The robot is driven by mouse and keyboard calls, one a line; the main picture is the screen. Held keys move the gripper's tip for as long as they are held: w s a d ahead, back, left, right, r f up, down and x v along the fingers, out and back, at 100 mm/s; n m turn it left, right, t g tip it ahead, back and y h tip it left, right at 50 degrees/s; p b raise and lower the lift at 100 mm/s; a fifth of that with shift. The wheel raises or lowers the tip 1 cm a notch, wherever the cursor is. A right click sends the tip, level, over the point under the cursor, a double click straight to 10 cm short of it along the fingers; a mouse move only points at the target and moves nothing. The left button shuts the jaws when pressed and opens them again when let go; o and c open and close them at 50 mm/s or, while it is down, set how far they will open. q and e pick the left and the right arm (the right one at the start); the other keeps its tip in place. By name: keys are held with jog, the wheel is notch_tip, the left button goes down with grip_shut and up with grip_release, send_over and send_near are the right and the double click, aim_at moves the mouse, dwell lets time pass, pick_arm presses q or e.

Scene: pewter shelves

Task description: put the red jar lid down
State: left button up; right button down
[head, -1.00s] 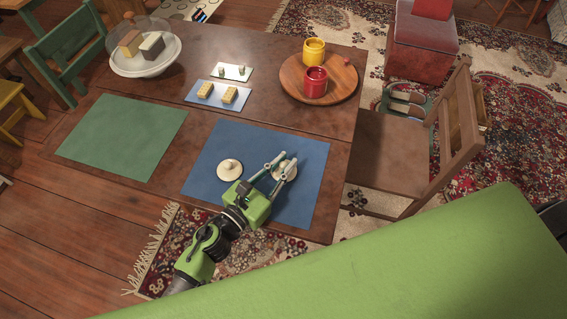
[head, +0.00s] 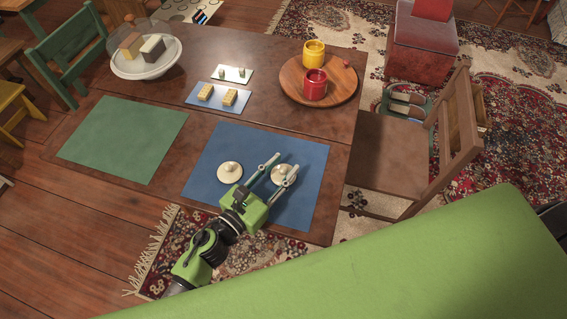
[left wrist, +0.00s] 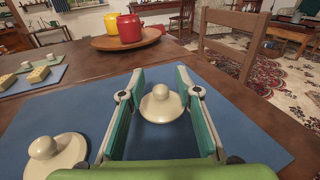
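No red lid can be made out for sure. A cream knobbed lid (head: 280,172) lies on the blue mat (head: 222,143), between the spread fingers of my left gripper (head: 283,164). In the left wrist view, that lid (left wrist: 161,104) shows gaps to both fingers. A second cream knobbed lid (head: 230,172) lies on the mat to its left. The red jar (head: 315,86) and the yellow jar (head: 313,52) stand on the round wooden tray (head: 292,80). A small red knob-like thing (head: 346,62) is at the tray's right. My right gripper is out of view.
A green mat (head: 122,139) lies bare at the left. A blue board (head: 218,104) with yellow blocks and a small pale board (head: 231,69) lie behind the mats. A cake stand (head: 146,62) stands at the back left. A wooden chair (head: 400,150) is at the right.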

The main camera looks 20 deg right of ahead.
pick_arm(q)
jog(key=v, duration=0.6)
jog(key=shift+s+a+r, duration=0.15)
jog(key=shift+s+a, duration=0.05)
jog(key=shift+a, duration=0.1)
jog(key=shift+r, duration=0.1)
